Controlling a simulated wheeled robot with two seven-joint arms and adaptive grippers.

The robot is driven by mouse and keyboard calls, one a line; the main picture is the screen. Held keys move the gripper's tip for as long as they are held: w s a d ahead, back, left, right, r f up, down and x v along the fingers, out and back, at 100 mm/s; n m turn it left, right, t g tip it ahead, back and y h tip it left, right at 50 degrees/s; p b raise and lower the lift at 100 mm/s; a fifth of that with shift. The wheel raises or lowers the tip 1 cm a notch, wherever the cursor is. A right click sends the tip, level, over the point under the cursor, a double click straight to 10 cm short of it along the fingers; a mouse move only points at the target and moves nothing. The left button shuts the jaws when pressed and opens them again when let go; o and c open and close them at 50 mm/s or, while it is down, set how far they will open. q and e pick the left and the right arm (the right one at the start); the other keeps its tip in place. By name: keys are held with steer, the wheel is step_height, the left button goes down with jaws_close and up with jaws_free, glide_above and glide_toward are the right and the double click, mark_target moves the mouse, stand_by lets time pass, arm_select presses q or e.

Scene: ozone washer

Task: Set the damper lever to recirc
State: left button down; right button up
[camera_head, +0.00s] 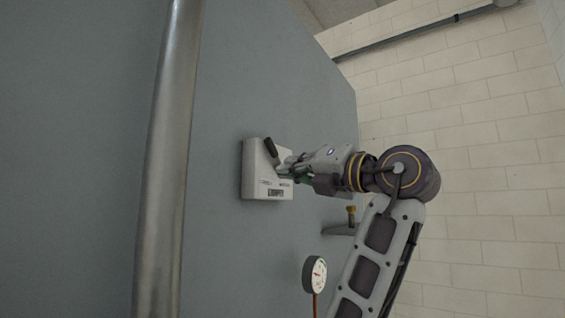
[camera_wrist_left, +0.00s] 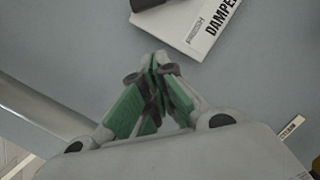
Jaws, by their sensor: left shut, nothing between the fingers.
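The damper box (camera_head: 252,170) is a small white housing on the grey-blue panel, with a dark "DAMPER" label. Its black lever (camera_head: 270,150) sticks out near the top of the box in the head view. My left gripper (camera_head: 284,172) is shut and empty, with its tips in front of the box just below the lever. In the left wrist view, the green-padded fingers (camera_wrist_left: 157,66) are together, and the box (camera_wrist_left: 190,28) is beyond the tips. The dark lever (camera_wrist_left: 147,4) is cut off at the top edge, apart from the fingers in the picture. My right gripper is not in view.
A round white gauge (camera_head: 315,274) on a copper-coloured stem is below my left arm. A thick metal pipe (camera_head: 168,160) runs along the left. Panel left of the box is bare.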

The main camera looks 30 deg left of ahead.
mark_target(259, 155)
arm_select(q)
steer(key=p+x, duration=0.1)
steer(key=x, duration=0.2)
steer(key=p+x, duration=0.1)
steer(key=x, duration=0.2)
steer(key=p+x, duration=0.1)
steer(key=x, duration=0.3)
steer(key=shift+w+r+p, duration=0.3)
steer(key=shift+r+p, duration=0.1)
steer(key=shift+w+d+r+p, duration=0.25)
steer(key=shift+w+r+p, duration=0.3)
steer(key=shift+w+r, duration=0.4)
steer(key=shift+w, duration=0.1)
steer(key=shift+s, duration=0.15)
